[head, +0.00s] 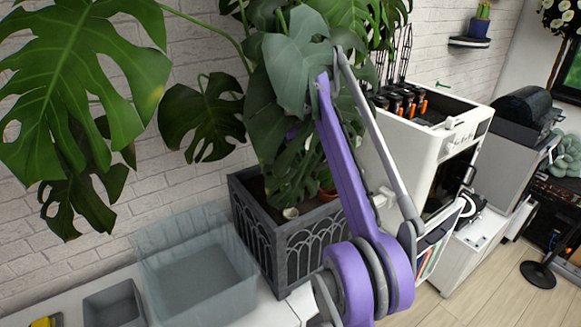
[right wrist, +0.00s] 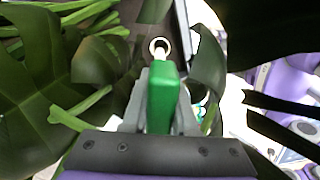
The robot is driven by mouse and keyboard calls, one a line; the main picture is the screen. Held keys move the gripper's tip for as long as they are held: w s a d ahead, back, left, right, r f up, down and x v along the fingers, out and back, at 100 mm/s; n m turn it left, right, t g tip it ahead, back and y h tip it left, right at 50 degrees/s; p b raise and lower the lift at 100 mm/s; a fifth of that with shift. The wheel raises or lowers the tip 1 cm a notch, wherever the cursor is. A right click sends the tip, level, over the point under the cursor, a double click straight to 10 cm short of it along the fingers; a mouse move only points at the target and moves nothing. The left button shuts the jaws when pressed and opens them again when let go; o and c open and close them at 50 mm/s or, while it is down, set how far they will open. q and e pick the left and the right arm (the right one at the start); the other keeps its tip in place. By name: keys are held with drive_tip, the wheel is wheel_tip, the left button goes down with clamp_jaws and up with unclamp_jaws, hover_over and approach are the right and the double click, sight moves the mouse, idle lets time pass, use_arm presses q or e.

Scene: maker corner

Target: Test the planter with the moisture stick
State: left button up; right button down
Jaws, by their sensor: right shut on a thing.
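The planter (head: 285,245) is a dark grey box with arch patterns, holding soil and a large leafy plant (head: 290,65). My right arm reaches up over the planter's right side in the head view, and leaves hide its gripper there. In the right wrist view my right gripper (right wrist: 160,95) is shut on the green handle of the moisture stick (right wrist: 162,105), among the leaves. A pale ring (right wrist: 159,46) shows just beyond the handle; I cannot tell whether it belongs to the stick. The stick's lower end and any contact with soil are not clear. My left gripper is out of view.
A translucent bin (head: 195,265) stands left of the planter, with a small grey tray (head: 112,305) beside it. Large leaves crowd the space above the planter.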

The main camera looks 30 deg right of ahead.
sight(292, 192)
drive_tip(key=shift+s+d+f, duration=0.1)
drive_tip(key=shift+f, duration=0.15)
idle(0.4)
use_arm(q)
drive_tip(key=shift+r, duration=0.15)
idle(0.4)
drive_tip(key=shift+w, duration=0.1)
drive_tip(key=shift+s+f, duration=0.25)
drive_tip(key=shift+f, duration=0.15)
use_arm(e)
drive_tip(key=shift+f, duration=0.7)
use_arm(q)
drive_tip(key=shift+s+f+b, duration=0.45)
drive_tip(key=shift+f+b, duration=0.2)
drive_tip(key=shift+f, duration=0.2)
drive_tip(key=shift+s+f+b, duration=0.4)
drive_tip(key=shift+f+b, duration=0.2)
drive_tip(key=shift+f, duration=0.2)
use_arm(e)
drive_tip(key=shift+f, duration=3.05)
drive_tip(key=c, duration=0.6)
unclamp_jaws()
drive_tip(key=shift+o, duration=0.2)
